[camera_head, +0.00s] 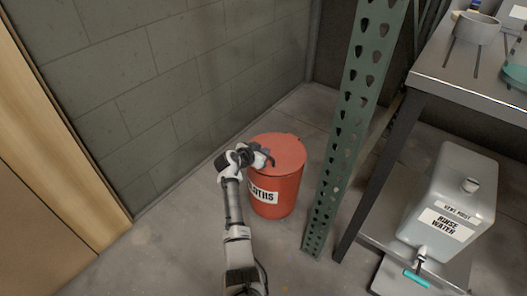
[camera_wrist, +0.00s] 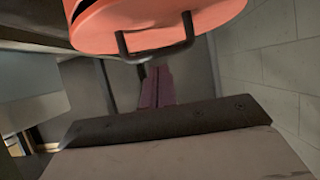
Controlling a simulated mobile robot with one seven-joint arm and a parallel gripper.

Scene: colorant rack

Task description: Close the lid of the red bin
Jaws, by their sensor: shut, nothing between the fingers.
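The red bin (camera_head: 283,193) stands on the floor between the wall and a green post, with a white label on its front. Its round red lid (camera_head: 284,150) lies over the top and looks roughly level; I cannot tell whether it is fully seated. In the wrist view the red lid (camera_wrist: 205,18) fills the top, with a dark loop handle (camera_wrist: 155,52) on its edge. My gripper (camera_head: 268,157) is at the lid's near left edge. In the wrist view its fingers (camera_wrist: 157,75) are together and empty, close to the handle; contact is unclear.
A green perforated post (camera_head: 345,130) stands just right of the bin. Beyond it is a metal table (camera_head: 470,85) with a rinse water container (camera_head: 450,205) below. A block wall (camera_head: 160,90) rises behind and left. The floor left of the bin is clear.

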